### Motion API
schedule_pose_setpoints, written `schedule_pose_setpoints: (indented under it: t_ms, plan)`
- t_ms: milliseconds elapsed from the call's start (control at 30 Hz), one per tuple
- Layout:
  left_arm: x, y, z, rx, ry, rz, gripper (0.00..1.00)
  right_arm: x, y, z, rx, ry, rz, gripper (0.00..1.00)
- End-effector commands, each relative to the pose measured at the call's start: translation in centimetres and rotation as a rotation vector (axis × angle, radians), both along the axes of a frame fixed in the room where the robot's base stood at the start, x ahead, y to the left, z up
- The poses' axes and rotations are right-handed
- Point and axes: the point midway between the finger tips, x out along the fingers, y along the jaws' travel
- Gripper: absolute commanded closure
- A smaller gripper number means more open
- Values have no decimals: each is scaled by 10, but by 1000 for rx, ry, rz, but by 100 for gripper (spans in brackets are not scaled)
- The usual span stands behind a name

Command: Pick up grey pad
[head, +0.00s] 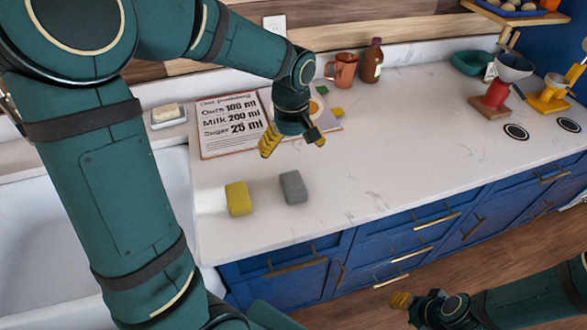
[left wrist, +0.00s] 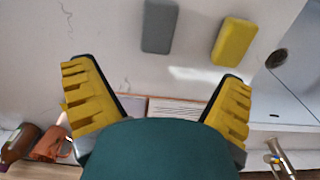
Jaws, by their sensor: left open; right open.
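The grey pad (head: 293,187) lies flat on the white counter, right of a yellow pad (head: 238,198). In the left wrist view the grey pad (left wrist: 159,27) is at the top middle, ahead of the fingers, with the yellow pad (left wrist: 234,42) to its right. My left gripper (head: 294,144) is open and empty above the counter, behind the grey pad in the head view. Its yellow fingers (left wrist: 158,100) are spread wide in the wrist view. My right gripper (head: 403,302) is low at the bottom right, in front of the blue drawers, and open.
A recipe book (head: 225,128) lies behind the pads. An orange mug (head: 344,70) and a brown bottle (head: 372,62) stand at the back. A sink (head: 50,240) is at left. The counter right of the grey pad is clear.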

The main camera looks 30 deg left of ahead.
Motion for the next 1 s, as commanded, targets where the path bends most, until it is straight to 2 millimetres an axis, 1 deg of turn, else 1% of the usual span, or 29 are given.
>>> schedule_pose_setpoints:
  t_ms: [67, 167, 500, 600, 767, 833, 1000]
  plan:
    - [0, 1, 1, 2, 1, 4, 4, 0, 0, 0, 0, 0, -1, 57]
    - [-1, 1, -6, 3, 3, 5, 4, -1, 0, -1, 0, 1, 0, 57]
    - [-1, 1, -67, 2, 5, 5, 4, -4, 0, -12, 2, 9, 7, 57]
    - [-1, 1, -79, 2, 4, 5, 4, -5, 1, -14, 2, 11, 8, 57]
    - [0, 1, -87, 2, 2, 4, 4, -5, 1, -15, 2, 11, 9, 57]
    - [-1, 0, -93, 2, 4, 4, 4, -6, 1, -16, 2, 12, 9, 57]
    - [0, -4, -119, 1, 4, 3, 4, -7, 1, -21, 3, 15, 12, 57]
